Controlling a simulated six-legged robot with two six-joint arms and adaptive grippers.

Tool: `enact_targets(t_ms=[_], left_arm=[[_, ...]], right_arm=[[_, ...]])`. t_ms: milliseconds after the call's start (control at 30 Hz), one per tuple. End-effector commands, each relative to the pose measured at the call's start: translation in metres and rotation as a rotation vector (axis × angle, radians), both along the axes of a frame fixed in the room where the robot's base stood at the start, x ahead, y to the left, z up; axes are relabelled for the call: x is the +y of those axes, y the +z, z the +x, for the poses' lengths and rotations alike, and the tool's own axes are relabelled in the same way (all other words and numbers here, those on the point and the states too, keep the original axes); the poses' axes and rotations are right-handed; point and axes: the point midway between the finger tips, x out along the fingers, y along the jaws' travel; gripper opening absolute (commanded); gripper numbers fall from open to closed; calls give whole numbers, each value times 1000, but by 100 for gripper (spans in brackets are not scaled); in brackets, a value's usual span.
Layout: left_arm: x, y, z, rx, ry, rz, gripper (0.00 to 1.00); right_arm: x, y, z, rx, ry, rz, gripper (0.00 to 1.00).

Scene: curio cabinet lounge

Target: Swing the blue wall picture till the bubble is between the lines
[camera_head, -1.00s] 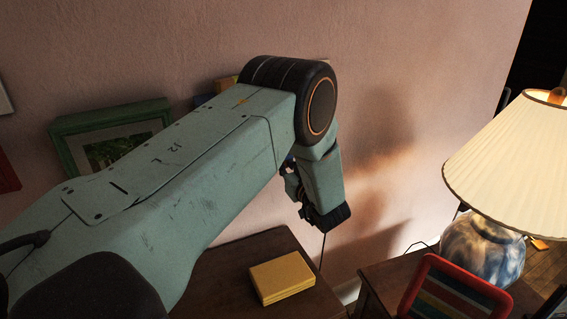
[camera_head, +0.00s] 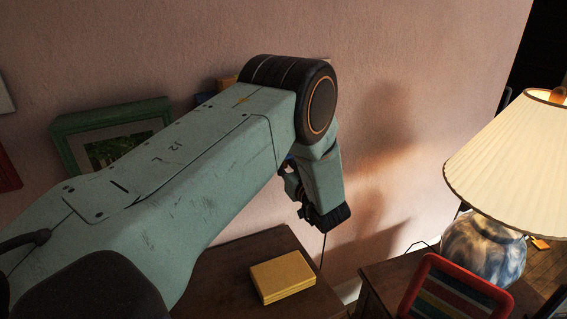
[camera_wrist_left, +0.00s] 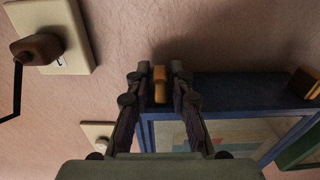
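The blue wall picture (camera_wrist_left: 240,86) shows in the left wrist view with its blue frame edge and part of its pale, patterned face. In the head view only a small blue piece (camera_head: 206,98) shows behind my arm. An orange block (camera_wrist_left: 160,84) is at the left end of the frame's edge and another (camera_wrist_left: 306,84) is near the right. In the head view my arm hides most of the picture. The bubble and its lines are not visible. My right gripper is out of view.
A green picture (camera_head: 112,135) hangs to the left. A yellow book or box (camera_head: 282,276) lies on the dark cabinet (camera_head: 235,262) below. A lit lamp (camera_head: 515,160) and a red-framed item (camera_head: 455,290) stand at right. A wall plate (camera_wrist_left: 72,30) with a brown knob is beside the gripper.

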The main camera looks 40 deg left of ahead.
Motion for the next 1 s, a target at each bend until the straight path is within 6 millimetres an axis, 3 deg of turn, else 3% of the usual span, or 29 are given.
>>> enact_targets(t_ms=[133, 467, 567, 1000], left_arm=[[0, 0, 0, 0, -1, -1, 36], [-3, -1, -1, 2, -2, -1, 36], [-13, 0, -5, 1, -3, -2, 36], [-87, 0, -44, 1, -5, 1, 36]], right_arm=[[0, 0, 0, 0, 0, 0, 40], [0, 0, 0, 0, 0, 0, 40], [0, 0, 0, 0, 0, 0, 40], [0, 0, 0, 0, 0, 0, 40]])
